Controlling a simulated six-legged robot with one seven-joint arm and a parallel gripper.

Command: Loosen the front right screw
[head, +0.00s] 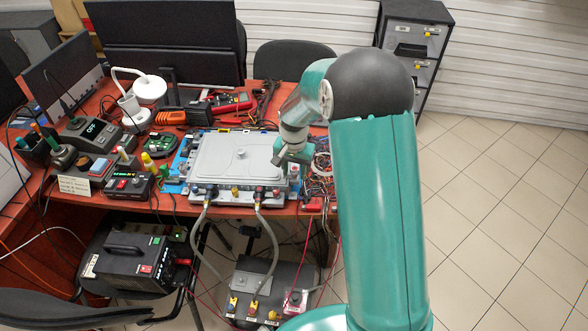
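A grey flat-lidded unit (222,160) with a round knob (240,153) in the middle of its lid sits on the red-brown table (130,202). My gripper (278,160) is above the right side of the lid, angled down and to the left. It is too small to tell whether its fingers are open or shut, or whether it touches the lid. The screws are too small to make out clearly, and the front right corner lies just below my gripper. Two grey hoses hang from the unit's front edge, a left hose (197,232) and a right hose (272,240).
A dark box (250,283) with hose fittings stands on the floor below. A black power unit (130,260) is at the lower left. Tools, a multimeter (231,103) and monitors crowd the table's back and left. Loose wires (318,180) lie right of the unit. The tiled floor (500,210) at right is clear.

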